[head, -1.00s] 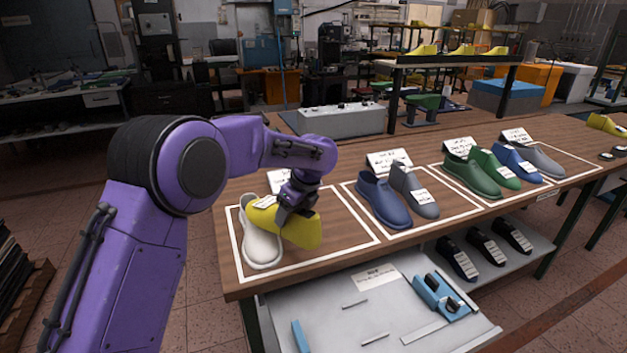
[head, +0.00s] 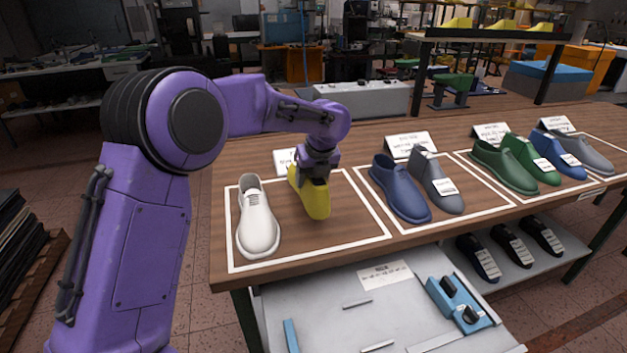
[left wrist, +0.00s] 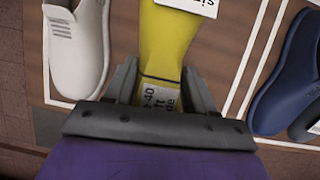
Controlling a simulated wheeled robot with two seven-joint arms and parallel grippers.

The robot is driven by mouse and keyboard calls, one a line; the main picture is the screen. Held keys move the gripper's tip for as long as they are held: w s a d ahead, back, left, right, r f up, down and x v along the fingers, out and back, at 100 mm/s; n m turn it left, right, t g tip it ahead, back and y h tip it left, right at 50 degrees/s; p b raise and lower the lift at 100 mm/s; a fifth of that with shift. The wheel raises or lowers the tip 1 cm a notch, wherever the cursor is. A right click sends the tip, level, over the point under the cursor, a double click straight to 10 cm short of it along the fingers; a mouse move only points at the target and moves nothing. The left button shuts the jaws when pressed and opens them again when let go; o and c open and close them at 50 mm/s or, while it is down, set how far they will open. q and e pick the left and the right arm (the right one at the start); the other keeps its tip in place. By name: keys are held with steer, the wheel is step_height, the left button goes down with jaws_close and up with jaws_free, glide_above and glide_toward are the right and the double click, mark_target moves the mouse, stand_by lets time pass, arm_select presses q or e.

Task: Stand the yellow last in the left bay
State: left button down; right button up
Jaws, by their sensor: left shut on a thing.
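The yellow last (head: 315,197) is in the left bay (head: 347,240), to the right of the white shoe (head: 257,222). It is upright, its toe toward the front edge of the table. My left gripper (head: 316,172) is shut on it from above. In the left wrist view the yellow last (left wrist: 165,45) lies between the two fingers of the left gripper (left wrist: 162,85), with a printed label between them. Whether its underside touches the table I cannot tell. My right gripper is not in view.
The middle bay holds a blue shoe (head: 398,190) and a grey last (head: 437,182). Further right stand a green shoe (head: 503,168) and other pairs. A card (head: 285,160) stands behind the left bay. The bay's right side is clear.

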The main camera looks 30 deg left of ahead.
arm_select(q)
steer(key=shift+w+f, duration=0.45)
steer(key=shift+f, duration=0.05)
steer(key=shift+s+d+f, duration=0.1)
steer(key=shift+s+f, duration=0.25)
steer(key=shift+f, duration=0.35)
steer(key=shift+w+f, duration=0.2)
steer(key=shift+f, duration=0.95)
steer(key=shift+f+b, duration=0.3)
steer(key=shift+f, duration=0.75)
steer(key=shift+f, duration=0.15)
steer(key=shift+c, duration=1.4)
jaws_free()
steer(key=shift+s, duration=0.1)
steer(key=v, duration=1)
steer(key=shift+r, duration=0.25)
steer(key=shift+r, duration=0.15)
